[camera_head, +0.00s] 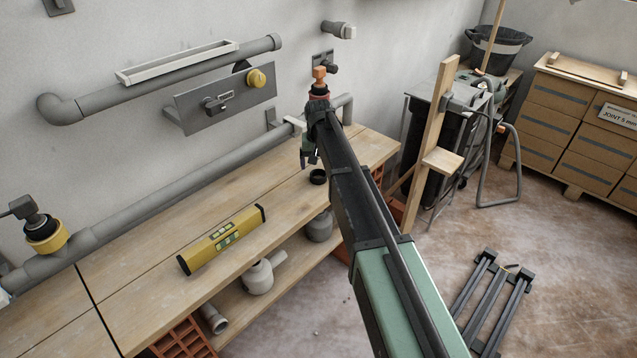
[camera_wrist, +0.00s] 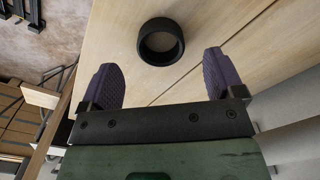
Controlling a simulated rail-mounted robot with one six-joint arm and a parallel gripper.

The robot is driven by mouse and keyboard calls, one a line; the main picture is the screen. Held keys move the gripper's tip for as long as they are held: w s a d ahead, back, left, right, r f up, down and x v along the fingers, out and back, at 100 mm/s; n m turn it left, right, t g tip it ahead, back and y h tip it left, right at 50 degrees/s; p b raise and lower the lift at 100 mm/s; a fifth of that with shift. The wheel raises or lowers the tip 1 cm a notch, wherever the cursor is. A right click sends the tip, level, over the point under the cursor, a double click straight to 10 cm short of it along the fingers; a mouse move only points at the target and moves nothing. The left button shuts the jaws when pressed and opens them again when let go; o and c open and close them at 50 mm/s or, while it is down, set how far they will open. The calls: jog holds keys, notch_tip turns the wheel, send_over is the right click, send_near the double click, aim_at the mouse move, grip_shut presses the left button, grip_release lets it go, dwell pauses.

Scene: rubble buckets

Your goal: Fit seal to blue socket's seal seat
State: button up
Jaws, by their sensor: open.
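A black ring (camera_head: 318,177), which looks like the seal, lies flat on the wooden bench near its front edge. In the wrist view the ring (camera_wrist: 161,62) is just beyond my fingertips, and its centre falls between them. My gripper (camera_wrist: 163,62) is open and empty, with purple pads set wide apart. In the head view my gripper (camera_head: 309,152) is above the bench beside the ring, partly hidden by my arm. I cannot make out a blue socket in either view.
A yellow level (camera_head: 222,239) lies on the bench (camera_head: 150,290). A grey pipe (camera_head: 170,202) runs along the wall behind it, with a yellow-collared fitting (camera_head: 46,235) at left. A wooden post (camera_head: 432,140) and black bin (camera_head: 418,150) stand right. The bench between level and ring is clear.

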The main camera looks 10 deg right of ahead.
aim_at(319, 174)
notch_tip(319, 174, down, 5)
jog(key=b, duration=0.4)
jog(key=shift+f, duration=0.1)
jog(key=shift+r, duration=0.25)
jog(key=shift+c, duration=0.3)
jog(key=c, duration=0.9)
jog(key=shift+c, duration=0.2)
notch_tip(319, 174, up, 20)
jog(key=p, duration=2)
